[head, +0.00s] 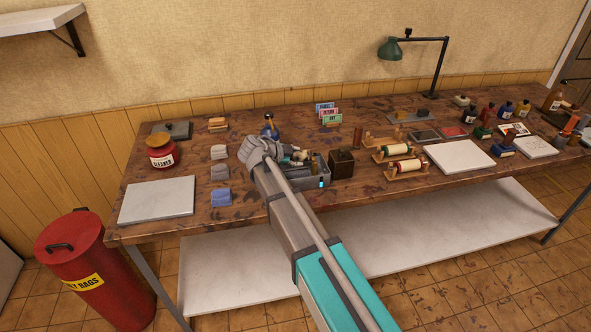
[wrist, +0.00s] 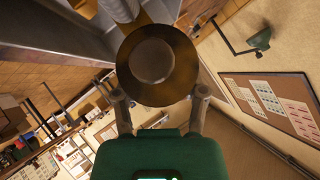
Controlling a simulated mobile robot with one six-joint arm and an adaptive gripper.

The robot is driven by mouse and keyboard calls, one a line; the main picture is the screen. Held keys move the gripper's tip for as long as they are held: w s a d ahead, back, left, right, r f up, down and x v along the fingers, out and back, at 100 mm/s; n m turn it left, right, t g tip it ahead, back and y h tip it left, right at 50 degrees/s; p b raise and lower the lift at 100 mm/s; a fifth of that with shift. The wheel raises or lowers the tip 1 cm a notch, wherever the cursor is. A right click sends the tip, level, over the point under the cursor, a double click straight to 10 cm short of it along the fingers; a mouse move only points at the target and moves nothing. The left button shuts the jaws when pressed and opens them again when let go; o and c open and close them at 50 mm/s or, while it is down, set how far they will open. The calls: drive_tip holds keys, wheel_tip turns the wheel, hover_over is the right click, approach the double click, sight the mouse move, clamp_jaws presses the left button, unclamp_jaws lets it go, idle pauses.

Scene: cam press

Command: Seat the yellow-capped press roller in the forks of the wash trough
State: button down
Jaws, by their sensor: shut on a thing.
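My gripper (wrist: 160,103) is shut on a round, dark brass-yellow end with a central knob. This appears to be the press roller (wrist: 155,62), seen nearly end-on between the two fingers. In the head view, my arm reaches over the table and my gripper (head: 298,156) is small above the grey wash trough (head: 318,179). The trough's left part is hidden behind my arm. The held roller cannot be made out clearly in the head view, nor can I see the forks or whether the roller touches them.
A dark box (head: 341,163) stands right of the trough. Two cream rollers, a rear one (head: 397,149) and a front one (head: 405,165), rest on wooden stands. Folded cloths (head: 220,197) and a red cleaner jar (head: 161,151) lie left. A green lamp (head: 391,48) stands behind.

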sight(296, 172)
drive_tip(key=shift+w, duration=0.1)
idle(0.3)
drive_tip(key=shift+w+a+f+b, duration=0.1)
drive_tip(key=shift+w+f+b, duration=0.35)
drive_tip(key=shift+f+b, duration=0.35)
drive_tip(key=shift+s+f+b, duration=0.1)
drive_tip(key=shift+f+b, duration=1.15)
drive_tip(key=shift+f, duration=0.1)
drive_tip(key=shift+c, duration=0.7)
unclamp_jaws()
